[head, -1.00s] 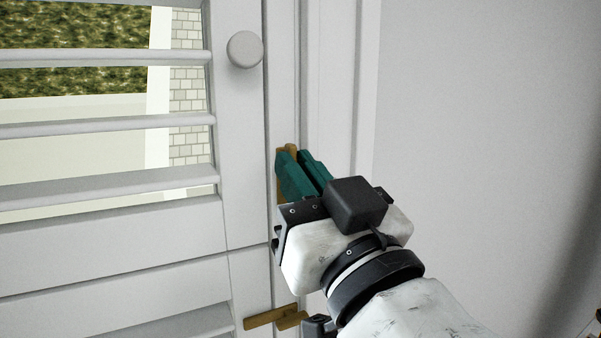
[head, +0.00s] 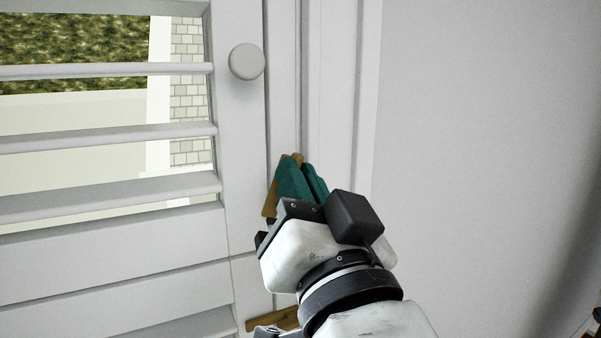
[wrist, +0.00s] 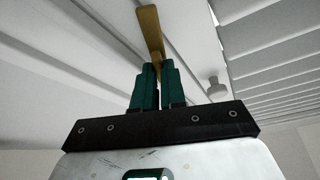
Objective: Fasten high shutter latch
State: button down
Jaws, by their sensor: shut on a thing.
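A brass latch bar (head: 270,203) is at the seam between the white louvred shutter (head: 238,130) and its frame. It is tilted, its lower end leaning left over the shutter's edge. My gripper (head: 301,168) is shut on the bar near its upper end, with teal fingers on both sides. In the wrist view the bar (wrist: 149,28) stretches away beyond the fingertips (wrist: 157,68). The fingers and gripper body hide part of the latch.
A round white knob (head: 246,62) sits on the shutter above the latch and also shows in the wrist view (wrist: 215,87). A second brass latch (head: 270,320) lies lower on the shutter, partly hidden by my arm. A bare wall (head: 480,130) is on the right.

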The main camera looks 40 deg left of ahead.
jog(key=m+h, duration=0.2)
jog(key=m, duration=0.3)
jog(key=m+t+h+p, duration=0.1)
jog(key=m+h, duration=0.1)
jog(key=m, duration=0.3)
jog(key=m+h+p, duration=0.1)
jog(key=m+h, duration=0.1)
jog(key=m, duration=0.3)
jog(key=shift+s+r+m, duration=0.15)
jog(key=shift+r+m, duration=0.05)
jog(key=shift+m, duration=0.2)
jog(key=shift+p, duration=0.3)
jog(key=c, duration=1.2)
grip_release()
